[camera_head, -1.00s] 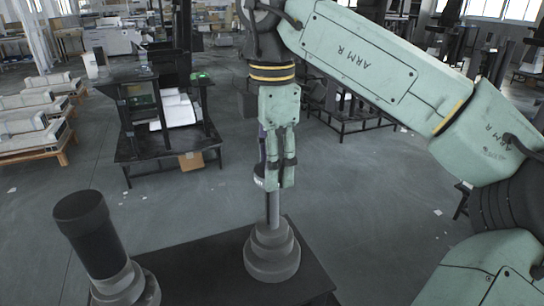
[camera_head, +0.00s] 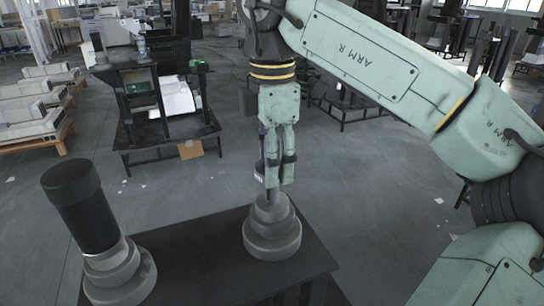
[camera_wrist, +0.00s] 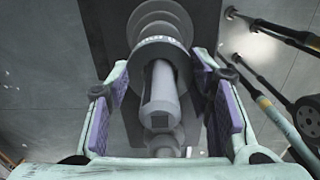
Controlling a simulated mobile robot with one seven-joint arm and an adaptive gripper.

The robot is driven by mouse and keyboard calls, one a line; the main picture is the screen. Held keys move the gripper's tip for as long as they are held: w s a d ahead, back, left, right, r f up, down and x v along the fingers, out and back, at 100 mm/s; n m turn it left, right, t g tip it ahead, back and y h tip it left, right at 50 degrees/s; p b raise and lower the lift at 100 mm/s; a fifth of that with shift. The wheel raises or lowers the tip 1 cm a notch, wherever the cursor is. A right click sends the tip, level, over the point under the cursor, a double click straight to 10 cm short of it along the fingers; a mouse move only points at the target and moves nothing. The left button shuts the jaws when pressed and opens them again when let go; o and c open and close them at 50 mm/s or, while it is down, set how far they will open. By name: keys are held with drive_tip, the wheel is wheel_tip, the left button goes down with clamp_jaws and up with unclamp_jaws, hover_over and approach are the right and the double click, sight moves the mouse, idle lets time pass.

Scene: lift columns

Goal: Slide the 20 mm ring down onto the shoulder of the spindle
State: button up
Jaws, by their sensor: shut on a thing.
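The spindle (camera_head: 272,240) stands upright on a dark table, with a stepped grey base and a thin shaft. My gripper (camera_head: 273,180) points down over it, around the shaft, with its tips just above the top step. In the wrist view my gripper (camera_wrist: 161,66) has purple-lined jaws on both sides of a grey ring (camera_wrist: 142,54) with a printed label. The ring is around the shaft (camera_wrist: 161,92), held between the jaws. The stepped base shows beyond it. Its exact gap to the shoulder is hard to tell; in the head view the fingers mostly hide the ring.
A black cylinder (camera_head: 82,205) stands on another stepped grey base (camera_head: 120,275) at the table's left. The dark table (camera_head: 200,262) is bare between the two bases. A black workbench (camera_head: 165,140) stands behind, with open floor between.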

drive_tip(key=shift+f+b, duration=0.95)
drive_tip(key=shift+f, duration=0.45)
drive_tip(key=o, duration=1.4)
